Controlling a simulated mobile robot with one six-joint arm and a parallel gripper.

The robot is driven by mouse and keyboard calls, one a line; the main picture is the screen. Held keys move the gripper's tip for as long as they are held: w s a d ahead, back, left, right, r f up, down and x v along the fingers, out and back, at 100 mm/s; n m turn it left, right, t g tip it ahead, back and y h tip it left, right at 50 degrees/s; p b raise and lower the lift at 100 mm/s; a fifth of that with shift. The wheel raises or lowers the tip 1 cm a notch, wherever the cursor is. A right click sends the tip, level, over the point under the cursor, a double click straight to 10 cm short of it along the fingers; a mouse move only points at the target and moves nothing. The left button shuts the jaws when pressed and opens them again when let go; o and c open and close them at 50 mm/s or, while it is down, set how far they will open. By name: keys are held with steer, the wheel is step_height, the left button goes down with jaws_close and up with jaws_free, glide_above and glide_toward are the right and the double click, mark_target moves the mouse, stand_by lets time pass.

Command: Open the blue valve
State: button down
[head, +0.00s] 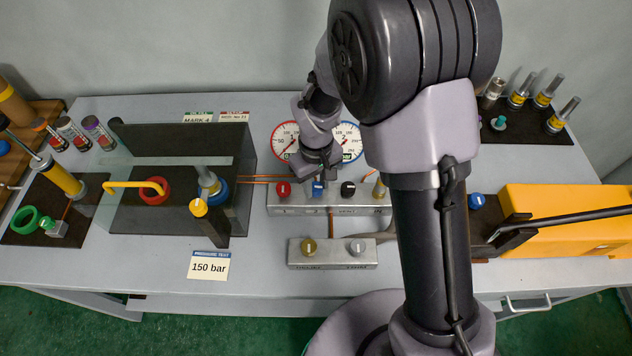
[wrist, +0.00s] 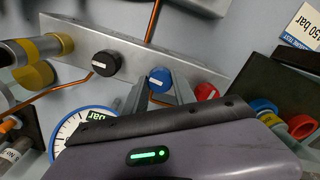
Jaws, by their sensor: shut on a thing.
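The blue valve (head: 318,189) is a round blue knob with a white line on its face, on the grey manifold block (head: 330,208) between the red and black knobs. In the wrist view the blue valve (wrist: 158,79) sits between the fingers of my gripper (wrist: 160,92), one on each side. My gripper (head: 318,176) is shut on the knob, coming from above and behind it. The white line shows in the wrist view, but I cannot tell the valve's exact angle. The fingers hide part of the knob's sides.
The red knob (head: 283,189) and black knob (head: 348,189) stand close on either side. Two gauges (head: 285,142) are behind the manifold. A smaller block (head: 333,262) with two knobs lies in front. An orange pump (head: 560,215) is at right.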

mark_target(316, 187)
stand_by(0.3)
steer(key=c, duration=1)
jaws_free()
steer(key=shift+r, duration=0.1)
step_height(316, 187, up, 17)
steer(key=p, duration=0.5)
steer(key=shift+r, duration=0.15)
